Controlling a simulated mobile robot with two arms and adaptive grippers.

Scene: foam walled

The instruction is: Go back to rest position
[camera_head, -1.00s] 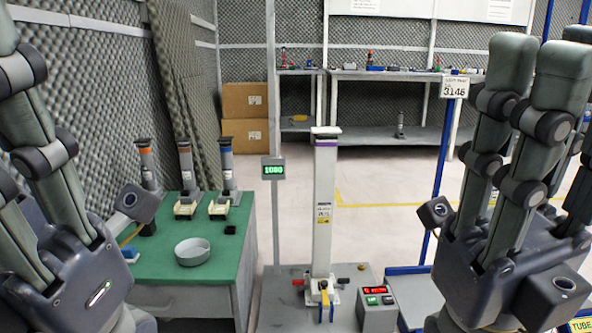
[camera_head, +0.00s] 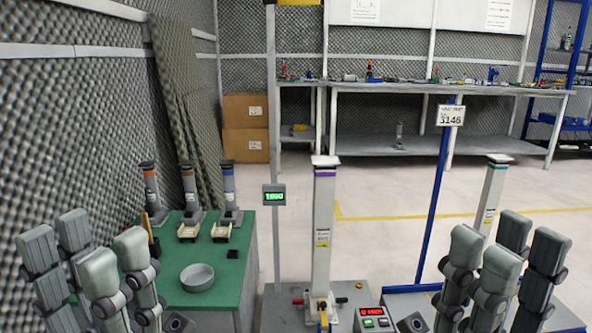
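My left gripper (camera_head: 86,252) is at the lower left in the head view, in front of the green table's left side. Its grey fingers point up and stand apart, with nothing held between them. My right gripper (camera_head: 507,250) is at the lower right. Its fingers also point up, spread and empty, in front of a tall grey column (camera_head: 489,202). The lower parts of both hands are cut off by the bottom edge of the picture.
A green table (camera_head: 214,264) holds a round grey dish (camera_head: 197,277) and several upright tubes. A grey post with a purple band (camera_head: 323,230) stands centre, beside a red-lit control box (camera_head: 373,320). A blue pole (camera_head: 435,205) stands right of it. Open floor lies behind.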

